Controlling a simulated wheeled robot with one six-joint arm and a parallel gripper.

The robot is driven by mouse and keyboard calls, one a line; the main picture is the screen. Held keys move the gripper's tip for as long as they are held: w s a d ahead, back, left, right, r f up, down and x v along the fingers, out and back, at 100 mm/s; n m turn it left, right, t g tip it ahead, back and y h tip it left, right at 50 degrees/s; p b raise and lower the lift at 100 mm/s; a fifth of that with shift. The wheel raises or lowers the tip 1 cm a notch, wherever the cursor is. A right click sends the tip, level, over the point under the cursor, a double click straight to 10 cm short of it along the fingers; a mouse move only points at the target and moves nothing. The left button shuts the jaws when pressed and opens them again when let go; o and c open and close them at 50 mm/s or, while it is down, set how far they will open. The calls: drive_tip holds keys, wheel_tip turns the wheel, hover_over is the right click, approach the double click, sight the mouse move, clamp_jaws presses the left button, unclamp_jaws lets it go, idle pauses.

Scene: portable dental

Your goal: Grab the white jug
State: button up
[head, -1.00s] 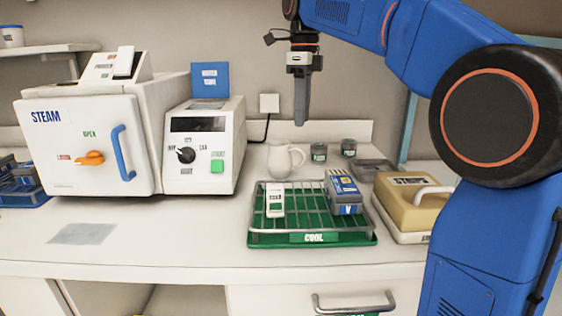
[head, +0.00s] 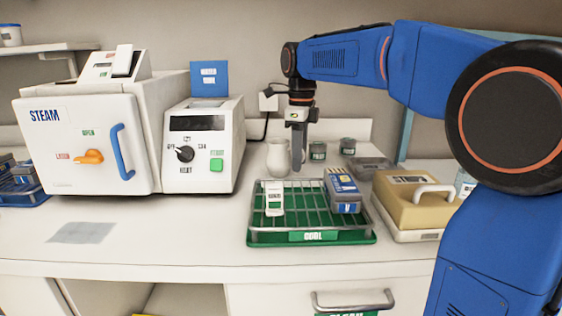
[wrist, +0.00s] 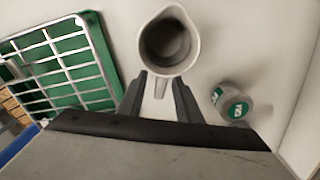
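The white jug (head: 278,158) stands upright on the counter behind the green rack. In the wrist view I look down into its round mouth (wrist: 168,45), with the spout at the top and the handle (wrist: 161,86) towards me. My gripper (head: 299,165) points down at the jug's right side and hides its handle in the head view. In the wrist view my gripper (wrist: 161,84) is open, one finger on each side of the handle. A gap seems to show on both sides; I cannot tell whether either finger touches.
A green tray with a wire rack (head: 312,238) marked COOL stands in front, holding a white box and a blue box (head: 343,190). Two small jars (head: 318,151) stand right of the jug. The steam machine (head: 90,140) is left; a tan case (head: 412,203) is right.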

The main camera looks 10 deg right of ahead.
drive_tip(key=shift+f, duration=0.95)
clamp_jaws()
idle(0.7)
